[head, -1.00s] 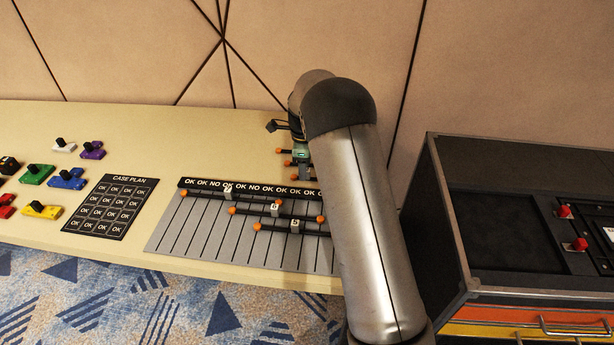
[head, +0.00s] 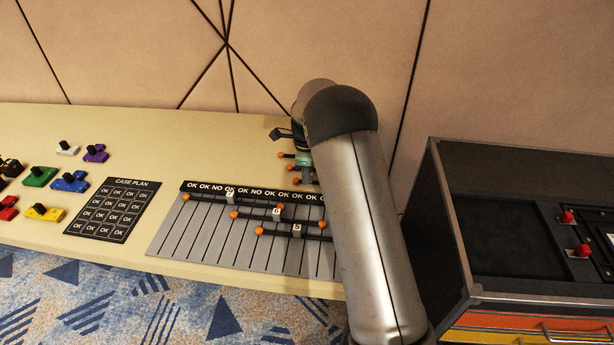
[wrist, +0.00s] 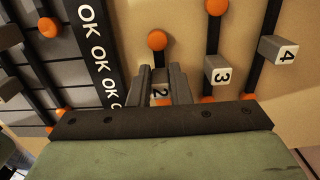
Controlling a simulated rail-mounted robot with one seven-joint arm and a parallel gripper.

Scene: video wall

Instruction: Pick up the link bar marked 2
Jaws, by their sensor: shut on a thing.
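The link bar marked 2 (wrist: 158,100) is a dark bar with an orange ball end and a pale block carrying its number, seen in the wrist view. My gripper (wrist: 162,74) is shut on this block, with one dark finger on each side of it. The bar's near part is hidden behind the gripper body. In the head view my arm covers most of my gripper (head: 303,160). Orange ball ends of bars show just left of it, but their numbers cannot be read there.
Link bars marked 3 (wrist: 220,75) and 4 (wrist: 280,50) lie beside bar 2 on the tan table. A grey lined board (head: 215,245) with an OK/NO header holds several bars. A case plan card (head: 112,209) and coloured blocks lie left. A dark case (head: 450,225) stands right.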

